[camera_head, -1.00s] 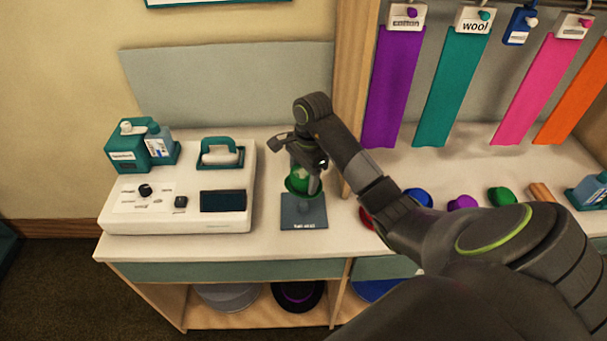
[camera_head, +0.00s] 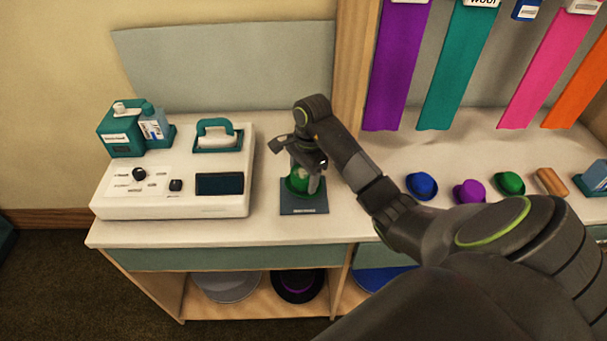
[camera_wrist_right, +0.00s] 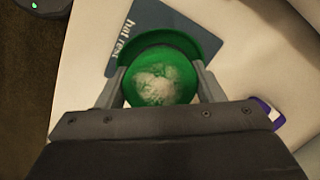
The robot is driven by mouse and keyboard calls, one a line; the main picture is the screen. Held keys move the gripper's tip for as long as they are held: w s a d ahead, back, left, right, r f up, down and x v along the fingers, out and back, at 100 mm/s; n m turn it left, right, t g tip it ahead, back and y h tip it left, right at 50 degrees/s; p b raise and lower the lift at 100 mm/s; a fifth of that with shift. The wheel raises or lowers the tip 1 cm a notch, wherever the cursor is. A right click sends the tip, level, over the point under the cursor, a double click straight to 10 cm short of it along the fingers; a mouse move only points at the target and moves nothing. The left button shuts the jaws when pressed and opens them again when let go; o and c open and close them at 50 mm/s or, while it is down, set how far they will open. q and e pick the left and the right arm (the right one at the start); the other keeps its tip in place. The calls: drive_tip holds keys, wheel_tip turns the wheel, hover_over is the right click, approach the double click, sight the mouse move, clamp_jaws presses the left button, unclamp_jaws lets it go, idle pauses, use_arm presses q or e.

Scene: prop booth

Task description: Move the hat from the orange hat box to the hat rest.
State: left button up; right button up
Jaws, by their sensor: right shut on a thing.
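A green hat (camera_head: 298,187) with a pale, dusty patch on its crown is between the fingers of my right gripper (camera_head: 305,178). In the right wrist view the hat (camera_wrist_right: 160,85) is crown toward the camera, with a finger on each side. The hat rest (camera_head: 305,209) is a dark blue-grey mat on the counter; its lettering shows in the right wrist view (camera_wrist_right: 152,20). The hat is over the mat, low down; I cannot tell whether it touches. The orange hat box is not in view. My left gripper is not in view.
A white console (camera_head: 170,205) with a teal-handled tool (camera_head: 217,136) stands left of the mat. Blue (camera_head: 421,186), purple (camera_head: 468,192) and green (camera_head: 509,183) hats sit to the right. Bare counter lies between mat and console. Cloth strips hang behind.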

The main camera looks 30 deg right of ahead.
idle(0.7)
drive_tip(key=shift+d+b, duration=0.1)
drive_tip(key=shift+b, duration=0.2)
drive_tip(key=shift+f, duration=0.15)
drive_tip(key=shift+f+b, duration=0.65)
drive_tip(key=shift+b, duration=0.25)
drive_tip(key=shift+f+b, duration=0.25)
drive_tip(key=shift+b, duration=0.1)
drive_tip(key=shift+f+b, duration=0.5)
drive_tip(key=shift+b, duration=0.15)
idle(0.4)
drive_tip(key=o, duration=1)
